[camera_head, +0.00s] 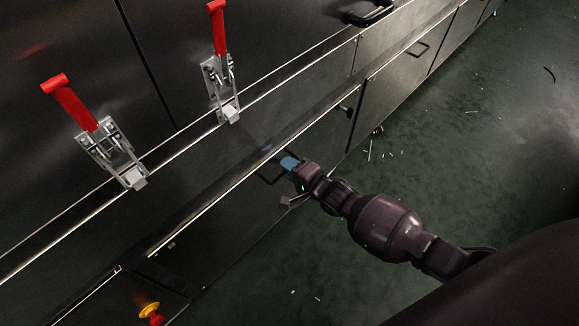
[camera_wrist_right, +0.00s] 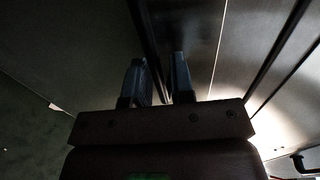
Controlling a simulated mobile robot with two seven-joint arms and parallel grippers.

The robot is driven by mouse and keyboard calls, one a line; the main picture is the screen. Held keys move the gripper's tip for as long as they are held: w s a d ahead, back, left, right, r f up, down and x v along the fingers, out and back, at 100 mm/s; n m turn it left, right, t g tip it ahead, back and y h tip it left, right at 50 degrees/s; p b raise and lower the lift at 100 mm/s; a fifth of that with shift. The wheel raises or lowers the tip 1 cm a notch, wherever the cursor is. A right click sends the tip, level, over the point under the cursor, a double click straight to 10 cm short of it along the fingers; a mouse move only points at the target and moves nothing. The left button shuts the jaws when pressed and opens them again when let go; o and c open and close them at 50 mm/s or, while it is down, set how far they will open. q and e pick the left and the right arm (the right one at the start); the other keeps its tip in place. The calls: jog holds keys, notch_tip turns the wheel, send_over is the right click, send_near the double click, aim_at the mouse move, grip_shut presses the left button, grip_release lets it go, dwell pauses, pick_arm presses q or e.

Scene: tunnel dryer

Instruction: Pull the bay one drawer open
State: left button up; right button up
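The drawer front (camera_head: 225,215) is a dark metal panel low on the machine in the head view, with a bright line along its top edge. It looks about flush with the machine. Its black bar handle (camera_head: 268,181) is partly hidden by my right gripper (camera_head: 289,164), whose blue fingers are at the handle. In the right wrist view, the two fingers (camera_wrist_right: 158,80) stand apart, with a dark bar, seemingly the handle, running between them. A gap shows beside the bar, so the fingers look open around it. Contact is not clear. My left gripper is out of view.
Two red-handled toggle clamps (camera_head: 112,150) (camera_head: 222,85) stand on the machine above. A yellow and red knob (camera_head: 151,311) is at the lower left. More panels with a black handle (camera_head: 418,49) continue right. The green floor (camera_head: 470,140) is clear apart from small scraps.

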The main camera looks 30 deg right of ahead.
grip_shut()
jog(key=shift+s, duration=0.1)
pick_arm(q)
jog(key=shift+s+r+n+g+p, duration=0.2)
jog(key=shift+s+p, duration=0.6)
jog(key=shift+p, duration=0.3)
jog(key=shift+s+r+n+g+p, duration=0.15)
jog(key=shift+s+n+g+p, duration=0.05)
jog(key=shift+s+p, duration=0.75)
pick_arm(e)
jog(key=f+v, duration=0.3)
jog(key=v, duration=1.2)
jog(key=s+f+v, duration=0.1)
jog(key=f+v, duration=0.2)
jog(key=v, duration=1.2)
jog(key=shift+s+d+f, duration=0.15)
jog(key=shift+s+d, duration=0.1)
jog(key=shift+s, duration=0.2)
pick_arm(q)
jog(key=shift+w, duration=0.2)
pick_arm(e)
jog(key=shift+o, duration=1.3)
grip_release()
